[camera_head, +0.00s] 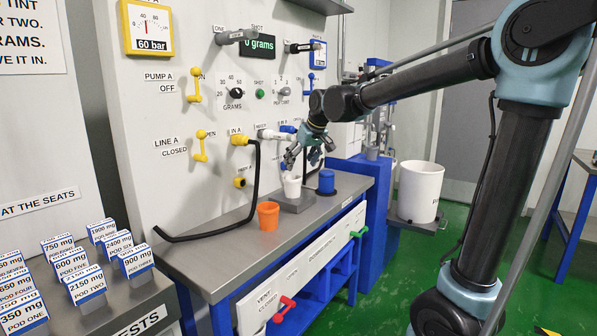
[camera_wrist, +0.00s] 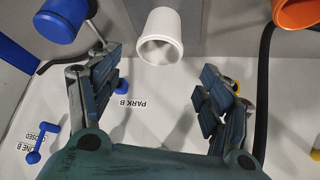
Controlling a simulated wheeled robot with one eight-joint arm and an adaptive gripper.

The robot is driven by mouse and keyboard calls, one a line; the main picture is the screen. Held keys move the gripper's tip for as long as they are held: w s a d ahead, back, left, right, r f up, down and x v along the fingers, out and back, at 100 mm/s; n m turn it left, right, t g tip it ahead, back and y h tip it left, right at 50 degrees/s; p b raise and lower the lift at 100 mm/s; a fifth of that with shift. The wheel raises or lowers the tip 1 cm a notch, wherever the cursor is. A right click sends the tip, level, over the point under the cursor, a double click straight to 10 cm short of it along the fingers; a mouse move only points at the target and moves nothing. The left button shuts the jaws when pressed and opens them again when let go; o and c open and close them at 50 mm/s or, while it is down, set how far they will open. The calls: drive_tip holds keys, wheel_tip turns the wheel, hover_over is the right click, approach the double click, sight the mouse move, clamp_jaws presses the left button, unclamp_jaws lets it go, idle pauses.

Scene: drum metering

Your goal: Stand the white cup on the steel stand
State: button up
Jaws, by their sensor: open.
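The white cup (camera_head: 292,187) stands upright on the steel stand (camera_head: 296,204), a low grey block on the bench, in the head view. In the wrist view the white cup (camera_wrist: 160,38) shows at the top middle, its mouth toward the camera. My gripper (camera_head: 291,160) is just above and behind the cup in the head view. In the wrist view my gripper (camera_wrist: 165,90) has its fingers wide apart, with nothing between the pads. The cup is beyond the fingertips and looks clear of them.
An orange cup (camera_head: 268,215) stands left of the stand on the bench (camera_head: 225,260). A blue cup (camera_head: 326,182) stands to the right. A black hose (camera_head: 215,238) runs along the panel's foot. A white bin (camera_head: 420,190) is further right.

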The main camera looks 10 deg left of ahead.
drive_tip(key=shift+v, duration=0.85)
drive_tip(key=s+d+f+m+h, duration=0.1)
drive_tip(key=s+d+f, duration=0.2)
drive_tip(key=d, duration=0.6)
drive_tip(key=s+d+f+m+h, duration=0.1)
drive_tip(key=s+d+f+m, duration=0.15)
drive_tip(key=d, duration=0.55)
drive_tip(key=s+d+f+m+h, duration=0.1)
drive_tip(key=s+d+f, duration=0.25)
drive_tip(key=d, duration=0.55)
drive_tip(key=s+d+f+m+g+h, duration=0.1)
drive_tip(key=s+d+f+m, duration=0.3)
drive_tip(key=s+d+f, duration=1.1)
drive_tip(key=s+g, duration=0.1)
drive_tip(key=s, duration=0.2)
drive_tip(key=shift+h, duration=0.4)
drive_tip(key=shift+w+m, duration=0.1)
drive_tip(key=shift+m, duration=0.15)
